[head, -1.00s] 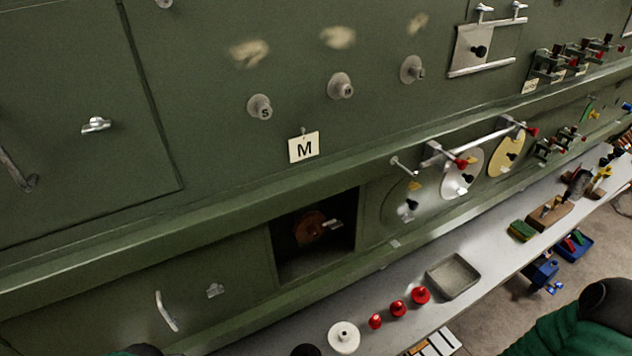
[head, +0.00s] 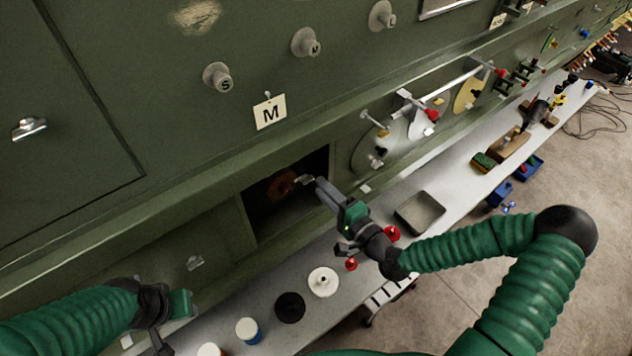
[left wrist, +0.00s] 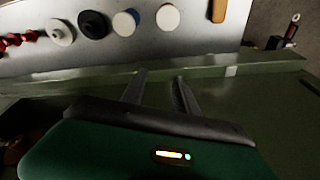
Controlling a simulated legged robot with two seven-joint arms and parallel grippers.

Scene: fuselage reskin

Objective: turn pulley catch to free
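A reddish-brown pulley (head: 281,186) sits in the dark square recess in the green fuselage panel. A small pale catch (head: 304,179) shows at the pulley's right side. My right gripper (head: 319,184) reaches to the recess mouth, with its tips close to the catch. I cannot tell whether they touch it, or how far the fingers are apart. My left gripper (head: 163,345) is low at the left in the head view, away from the pulley. In the left wrist view its two fingers (left wrist: 158,88) are apart with nothing between them.
A bench (head: 335,305) runs below the panel. It carries a white disc (head: 323,281), a black disc (head: 290,307), red knobs (head: 391,233) and a grey tray (head: 420,212). Discs under a clamp bar (head: 443,90) stand right of the recess.

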